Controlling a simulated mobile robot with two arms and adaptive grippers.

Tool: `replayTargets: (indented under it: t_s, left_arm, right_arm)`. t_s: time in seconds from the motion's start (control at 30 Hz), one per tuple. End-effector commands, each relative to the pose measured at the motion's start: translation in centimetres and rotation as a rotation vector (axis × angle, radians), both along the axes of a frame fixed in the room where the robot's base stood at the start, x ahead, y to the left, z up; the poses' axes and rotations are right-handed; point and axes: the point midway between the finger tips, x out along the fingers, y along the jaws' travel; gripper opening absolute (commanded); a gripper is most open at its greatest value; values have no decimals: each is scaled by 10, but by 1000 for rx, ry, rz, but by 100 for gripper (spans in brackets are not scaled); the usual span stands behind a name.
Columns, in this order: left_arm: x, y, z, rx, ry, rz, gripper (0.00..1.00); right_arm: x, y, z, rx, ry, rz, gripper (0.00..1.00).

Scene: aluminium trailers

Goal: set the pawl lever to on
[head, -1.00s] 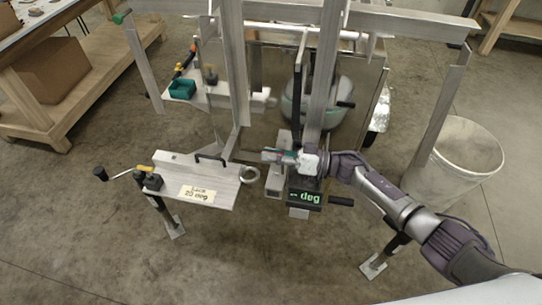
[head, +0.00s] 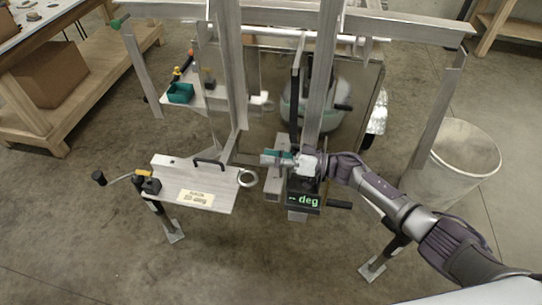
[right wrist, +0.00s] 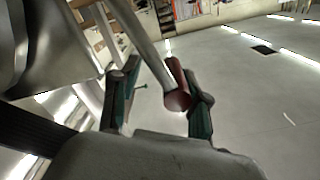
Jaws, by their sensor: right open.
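My right gripper (head: 272,158) is open, in front of the upright metal frame and just above the box with the green "deg" display. In the right wrist view its green-padded fingers (right wrist: 160,110) stand apart. A metal rod with a dark red cylindrical end (right wrist: 177,98) reaches between them, nearer the right finger. It may be the pawl lever; I cannot tell whether it touches a finger. In the head view the gripper and frame hide this rod. My left gripper is out of view.
The "deg" display box (head: 304,200) has a black handle on its right. A metal plate with a label (head: 195,185) and a crank handle stands to the left. A pale bin (head: 462,160) stands at the right. A wooden bench (head: 40,125) is at the far left.

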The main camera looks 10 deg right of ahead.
Motion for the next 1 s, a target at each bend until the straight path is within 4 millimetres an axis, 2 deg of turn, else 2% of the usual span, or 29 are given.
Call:
replayTargets:
  t_s: [0.13, 0.27, 0.5, 0.7, 0.83, 1.0]
  left_arm:
    - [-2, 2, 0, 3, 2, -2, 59]
    - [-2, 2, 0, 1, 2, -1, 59]
    - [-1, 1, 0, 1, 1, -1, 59]
    - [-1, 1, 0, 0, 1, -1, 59]
    - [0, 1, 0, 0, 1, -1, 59]
    - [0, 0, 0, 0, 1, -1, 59]
  right_arm:
    - [-1, -3, 0, -1, 0, 0, 45]
    - [-5, -19, -1, -5, 0, -2, 45]
    - [-21, -68, -2, -7, 2, -4, 45]
    - [-32, -101, -1, -3, 2, -2, 45]
    - [-36, -111, -1, -2, 1, -1, 45]
    - [-37, -115, -1, -1, 0, -1, 45]
